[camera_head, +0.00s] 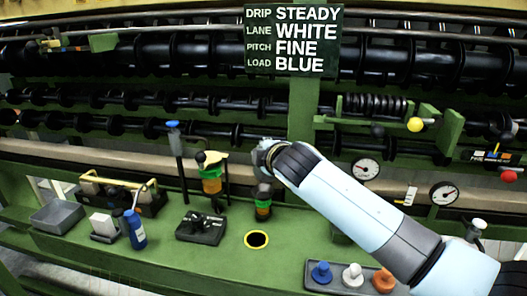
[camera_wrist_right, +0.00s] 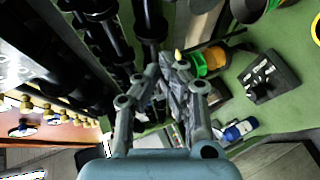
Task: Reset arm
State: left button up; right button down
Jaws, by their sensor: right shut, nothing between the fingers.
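My right arm (camera_head: 345,205) reaches in from the lower right in the head view, over the green bench, with its wrist end in front of the dark rollers. My right gripper (camera_wrist_right: 162,62) shows in the wrist view with its fingers shut and nothing between them. In the head view its fingers are mostly hidden by the wrist. A green and orange banded piece (camera_wrist_right: 210,60) lies beyond and right of the fingers in the wrist view. My left gripper is not in view.
The green bench (camera_head: 180,262) holds a grey tray (camera_head: 57,217), a blue bottle (camera_head: 135,229), a dark switch box (camera_head: 201,228), a yellow-ringed hole (camera_head: 256,240) and a rack of blue, white and orange knobs (camera_head: 351,277). A sign (camera_head: 292,40) hangs above.

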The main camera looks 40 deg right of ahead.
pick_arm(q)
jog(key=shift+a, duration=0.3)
pick_arm(e)
jog(key=shift+s+a+r, duration=0.1)
jog(key=shift+s+r, duration=0.05)
jog(key=shift+s, duration=0.25)
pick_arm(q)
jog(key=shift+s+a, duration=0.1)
